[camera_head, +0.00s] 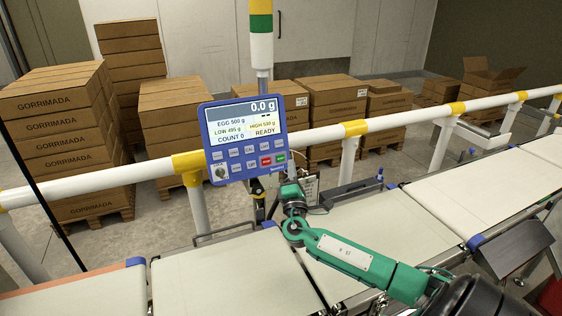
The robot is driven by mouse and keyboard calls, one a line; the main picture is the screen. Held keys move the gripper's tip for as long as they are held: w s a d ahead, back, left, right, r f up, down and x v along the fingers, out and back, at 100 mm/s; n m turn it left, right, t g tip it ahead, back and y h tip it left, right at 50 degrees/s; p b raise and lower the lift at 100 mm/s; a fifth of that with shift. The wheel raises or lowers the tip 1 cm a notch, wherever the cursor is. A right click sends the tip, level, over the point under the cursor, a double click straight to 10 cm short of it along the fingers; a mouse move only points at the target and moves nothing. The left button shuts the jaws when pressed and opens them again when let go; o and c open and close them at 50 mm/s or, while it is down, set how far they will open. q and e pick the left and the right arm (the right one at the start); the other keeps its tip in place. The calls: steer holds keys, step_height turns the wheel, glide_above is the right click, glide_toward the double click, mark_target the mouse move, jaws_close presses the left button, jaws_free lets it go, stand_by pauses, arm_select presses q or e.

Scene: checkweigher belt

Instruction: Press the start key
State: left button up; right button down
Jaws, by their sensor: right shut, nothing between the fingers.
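The blue control panel (246,138) stands in the middle of the view, its screen lit with 0.0 g, COUNT 0 and READY. The green key (281,156), likely the start key though its label is too small to read, is at the right end of its bottom key row, beside a red key (266,161). My right gripper (291,177) is shut and empty, just below and right of the green key. The key is visible and uncovered; I cannot tell the depth gap between them. My left gripper is not in view.
White conveyor belts (390,232) run across the front. A white rail with yellow bands (355,128) passes behind the panel. A key switch (220,172) sits at the panel's lower left. A stack light (261,45) rises above it. Stacked cartons (60,140) stand behind the rail.

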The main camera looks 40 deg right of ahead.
mark_target(281, 158)
steer(key=w+b, duration=0.1)
steer(key=w+d+f+b, duration=0.1)
steer(key=w, duration=0.1)
steer(key=w+b, duration=0.1)
steer(key=shift+w+d+f, duration=0.25)
steer(key=shift+w+f, duration=0.05)
steer(key=shift+f, duration=0.05)
steer(key=shift+w, duration=0.25)
stand_by(1.5)
steer(key=shift+w+d+b, duration=0.1)
steer(key=shift+w+b, duration=0.05)
steer(key=shift+b, duration=0.4)
steer(key=shift+w+d+b, duration=0.1)
steer(key=shift+w+b, duration=0.15)
steer(key=shift+b, duration=0.05)
